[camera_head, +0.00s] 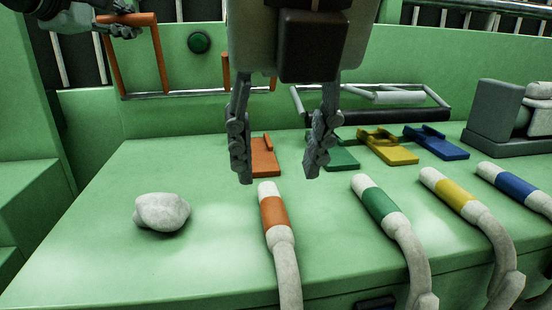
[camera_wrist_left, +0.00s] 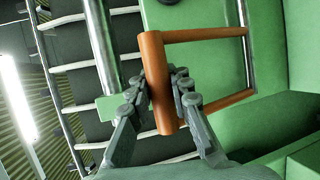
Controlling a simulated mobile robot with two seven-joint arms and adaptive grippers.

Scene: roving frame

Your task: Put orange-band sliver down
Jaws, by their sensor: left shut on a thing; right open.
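The orange-band sliver (camera_head: 274,212), a thick off-white strand with an orange band near its far end, lies on the green table and runs toward the front edge. My right gripper (camera_head: 278,176) is open, with its fingers pointing down just beyond the sliver's far end. Nothing shows between its fingers except part of an orange holder (camera_head: 262,158) behind. My left gripper (camera_head: 120,26) is at the upper left, shut on the bar of an orange frame handle (camera_head: 158,60). The wrist view shows its fingers (camera_wrist_left: 165,80) on either side of the orange bar (camera_wrist_left: 157,100).
Green-, yellow- and blue-band slivers (camera_head: 380,203) (camera_head: 454,192) (camera_head: 516,185) lie to the right, with matching holders (camera_head: 338,156) (camera_head: 388,149) (camera_head: 437,141) behind. A whitish lump (camera_head: 161,212) sits at left. A grey machine (camera_head: 508,115) stands back right. The table's front left is clear.

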